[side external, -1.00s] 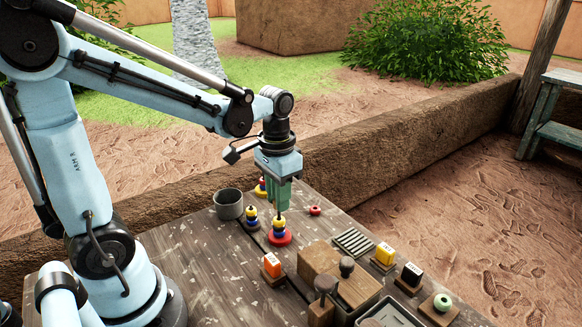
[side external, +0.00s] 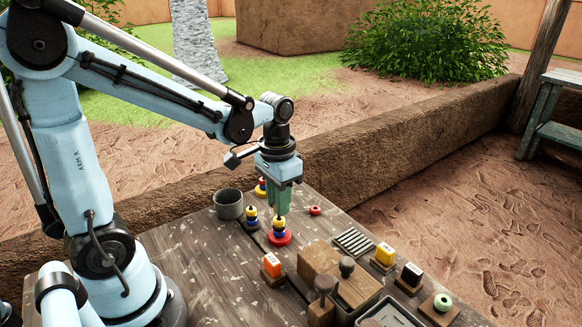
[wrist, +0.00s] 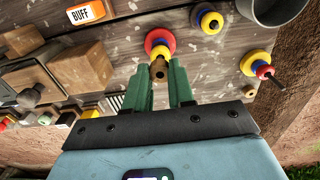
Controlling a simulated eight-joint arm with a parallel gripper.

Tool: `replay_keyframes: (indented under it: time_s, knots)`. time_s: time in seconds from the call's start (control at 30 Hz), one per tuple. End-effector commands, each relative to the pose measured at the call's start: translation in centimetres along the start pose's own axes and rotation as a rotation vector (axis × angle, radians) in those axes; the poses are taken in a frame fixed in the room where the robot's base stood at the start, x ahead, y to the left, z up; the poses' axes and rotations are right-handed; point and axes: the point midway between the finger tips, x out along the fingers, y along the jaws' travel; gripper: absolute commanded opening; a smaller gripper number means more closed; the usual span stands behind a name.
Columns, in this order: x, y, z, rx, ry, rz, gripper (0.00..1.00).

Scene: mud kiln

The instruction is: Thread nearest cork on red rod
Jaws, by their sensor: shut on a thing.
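My gripper (side external: 281,211) points down over the middle ring stack (side external: 280,238), which has a wide red ring at the bottom and blue and yellow pieces above. In the wrist view, the green fingers (wrist: 167,88) are shut on a small brown cork (wrist: 159,73) with a dark hole facing the camera. The cork lines up closely with the red and yellow stack (wrist: 157,37). I cannot tell whether the rod is inside the cork. The fingers hide the cork in the side view, and the rod's colour is not clear.
Two other ring stacks stand close by, one left (side external: 251,222) and one behind (side external: 261,190). Wooden blocks (side external: 335,275) and an orange labelled block (side external: 271,265) are nearer the camera.

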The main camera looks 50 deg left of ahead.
Motion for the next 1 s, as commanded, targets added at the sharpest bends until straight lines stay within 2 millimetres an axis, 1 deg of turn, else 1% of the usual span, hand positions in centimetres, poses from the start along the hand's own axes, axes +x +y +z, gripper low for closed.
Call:
replay_keyframes:
  time_s: [1.0]
  knots:
    - [1.1,0.0,0.0,0.000,0.000,0.000,0.04]
